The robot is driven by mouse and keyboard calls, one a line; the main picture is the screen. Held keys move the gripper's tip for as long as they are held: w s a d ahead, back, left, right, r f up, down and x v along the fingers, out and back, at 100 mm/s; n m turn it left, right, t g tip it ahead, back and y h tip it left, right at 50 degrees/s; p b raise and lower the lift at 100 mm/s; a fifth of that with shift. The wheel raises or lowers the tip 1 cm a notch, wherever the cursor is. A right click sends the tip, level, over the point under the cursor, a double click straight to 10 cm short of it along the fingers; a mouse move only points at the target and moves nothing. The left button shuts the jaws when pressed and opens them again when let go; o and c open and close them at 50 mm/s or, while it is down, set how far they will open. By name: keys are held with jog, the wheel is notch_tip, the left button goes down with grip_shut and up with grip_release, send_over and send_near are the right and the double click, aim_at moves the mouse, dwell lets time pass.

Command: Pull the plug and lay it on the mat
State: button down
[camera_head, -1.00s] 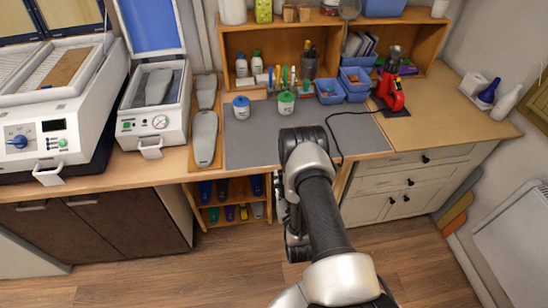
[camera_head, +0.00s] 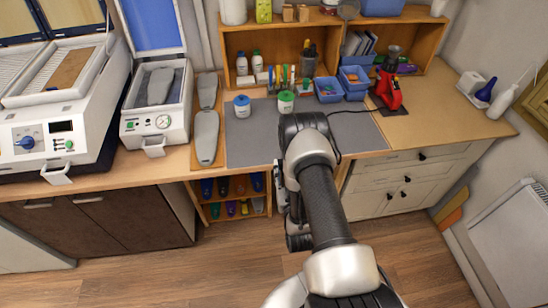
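The grey mat (camera_head: 250,145) lies on the workbench, behind the upper end of my arm. A red device (camera_head: 389,92) stands on a dark base to the right of the mat. A thin black cord (camera_head: 353,111) runs from near it to the left over the mat, then passes behind my arm. No plug can be made out; the cord's far end is hidden. My bent arm covers the middle of the picture, and my gripper's fingers do not show.
Two lidded jars, one blue-lidded (camera_head: 242,105) and one green-lidded (camera_head: 286,102), stand at the mat's back. Blue bins (camera_head: 328,89) are beside them. Grey insole forms (camera_head: 207,137) lie left of the mat. The mat's left part and the bench's right end are clear.

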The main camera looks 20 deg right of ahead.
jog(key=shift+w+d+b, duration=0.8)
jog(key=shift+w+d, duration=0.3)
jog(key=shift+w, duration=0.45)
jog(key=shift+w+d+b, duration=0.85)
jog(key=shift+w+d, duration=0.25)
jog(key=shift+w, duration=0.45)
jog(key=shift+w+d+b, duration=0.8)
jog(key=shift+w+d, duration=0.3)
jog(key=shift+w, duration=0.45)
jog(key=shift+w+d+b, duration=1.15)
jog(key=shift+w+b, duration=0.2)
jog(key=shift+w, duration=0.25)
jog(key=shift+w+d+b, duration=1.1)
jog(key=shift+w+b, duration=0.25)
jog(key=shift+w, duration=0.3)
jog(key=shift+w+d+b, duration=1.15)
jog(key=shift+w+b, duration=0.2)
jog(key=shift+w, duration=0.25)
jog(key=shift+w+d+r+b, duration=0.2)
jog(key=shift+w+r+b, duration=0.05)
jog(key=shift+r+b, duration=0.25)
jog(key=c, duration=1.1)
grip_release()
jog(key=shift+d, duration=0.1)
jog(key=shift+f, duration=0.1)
